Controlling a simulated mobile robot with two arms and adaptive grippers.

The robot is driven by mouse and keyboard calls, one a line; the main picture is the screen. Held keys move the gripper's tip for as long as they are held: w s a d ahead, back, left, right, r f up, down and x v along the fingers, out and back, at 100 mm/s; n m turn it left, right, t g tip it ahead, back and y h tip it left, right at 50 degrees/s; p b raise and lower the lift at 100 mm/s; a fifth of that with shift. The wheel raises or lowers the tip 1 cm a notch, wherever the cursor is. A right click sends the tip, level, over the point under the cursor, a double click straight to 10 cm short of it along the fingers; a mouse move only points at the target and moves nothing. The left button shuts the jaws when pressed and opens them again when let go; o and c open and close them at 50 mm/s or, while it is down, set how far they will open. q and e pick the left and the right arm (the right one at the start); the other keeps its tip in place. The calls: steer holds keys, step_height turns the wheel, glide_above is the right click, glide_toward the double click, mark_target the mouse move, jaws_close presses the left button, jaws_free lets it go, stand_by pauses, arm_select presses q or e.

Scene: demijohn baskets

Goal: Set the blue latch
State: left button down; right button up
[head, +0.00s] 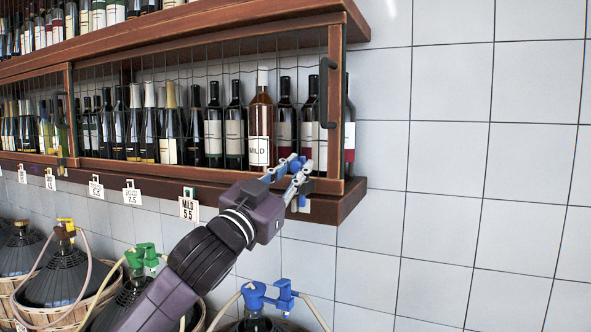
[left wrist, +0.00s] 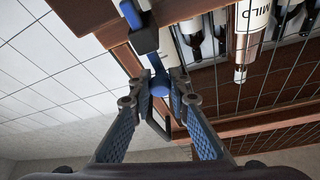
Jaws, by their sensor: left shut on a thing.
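The blue latch (left wrist: 157,64) is on the wooden edge of the wine cabinet, at the lower right corner of its barred door. In the left wrist view, its blue arm ends in a round knob between my fingers. My left gripper (left wrist: 158,100) is shut on the latch. In the head view, my left gripper (head: 291,170) reaches up to the door's lower right corner and largely hides the latch. My right gripper is not in view.
The cabinet (head: 338,205) holds a row of bottles behind thin bars, with dark handles (head: 326,100) at right. Price tags (head: 188,209) hang below. Demijohns in baskets stand underneath, one with a blue tap (head: 254,295). The tiled wall at right is clear.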

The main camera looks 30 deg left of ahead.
arm_select(q)
step_height(320, 180, up, 3)
steer(key=shift+r+p, duration=0.1)
steer(key=shift+p, duration=0.9)
steer(key=shift+s+a, duration=0.1)
steer(key=shift+s, duration=0.05)
steer(key=c, duration=2.2)
jaws_free()
steer(key=o, duration=0.4)
steer(key=v, duration=1.2)
